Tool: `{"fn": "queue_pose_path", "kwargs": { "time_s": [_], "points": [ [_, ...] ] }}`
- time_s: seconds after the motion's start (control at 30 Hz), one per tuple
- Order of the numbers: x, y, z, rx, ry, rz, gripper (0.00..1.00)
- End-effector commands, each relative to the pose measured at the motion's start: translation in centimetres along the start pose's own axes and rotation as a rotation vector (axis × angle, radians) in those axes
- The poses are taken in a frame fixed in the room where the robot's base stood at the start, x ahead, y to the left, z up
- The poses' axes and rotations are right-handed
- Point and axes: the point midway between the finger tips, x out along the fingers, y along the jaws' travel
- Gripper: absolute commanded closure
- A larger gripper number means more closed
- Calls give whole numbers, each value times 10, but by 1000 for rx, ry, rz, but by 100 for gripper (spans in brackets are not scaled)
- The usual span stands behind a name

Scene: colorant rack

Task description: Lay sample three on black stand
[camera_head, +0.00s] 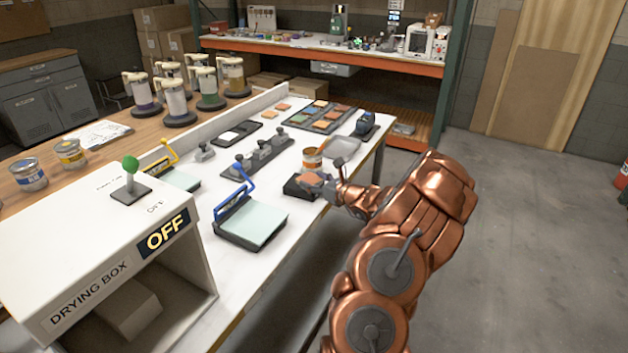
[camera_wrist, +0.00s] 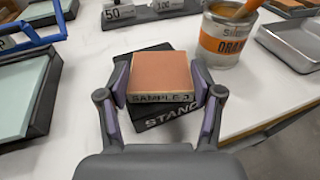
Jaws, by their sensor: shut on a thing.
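Sample three (camera_wrist: 160,74) is an orange square tile with a pale edge, lettered "SAMPLE" and a partly unclear digit. My gripper (camera_wrist: 160,92) is shut on it, with one purple pad at each side. In the head view my gripper (camera_head: 330,186) is at the table's right edge with the tile (camera_head: 312,179). The black stand (camera_wrist: 150,122), lettered "STAND", is directly under the tile; it also shows in the head view (camera_head: 295,188). The tile lies flat over the stand's top. I cannot tell whether it touches the stand.
An orange-labelled can (camera_wrist: 226,38) stands close behind the stand, to the right. A grey metal tray (camera_wrist: 290,42) is beyond it. A blue-handled press (camera_head: 250,220) is at the left front. White table surface (camera_wrist: 80,65) is bare around the stand.

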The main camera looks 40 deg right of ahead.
Motion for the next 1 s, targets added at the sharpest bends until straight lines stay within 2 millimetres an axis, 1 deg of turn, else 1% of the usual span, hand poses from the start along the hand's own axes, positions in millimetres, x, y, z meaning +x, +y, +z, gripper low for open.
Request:
{"fn": "queue_pose_path", "kwargs": {
  "time_s": [0.27, 0.4, 0.43, 0.63, 0.67, 1.0],
  "points": [
    [0, 0, -1, 0, -1, -1, 64],
    [0, 0, -4, 0, -1, -1, 64],
    [0, 0, -4, 0, -1, -1, 32],
    [0, 0, -3, -1, 0, -1, 12],
    [0, 0, -3, -1, 0, -1, 9],
    [0, 0, -2, -1, 0, -1, 9]
  ]
}}
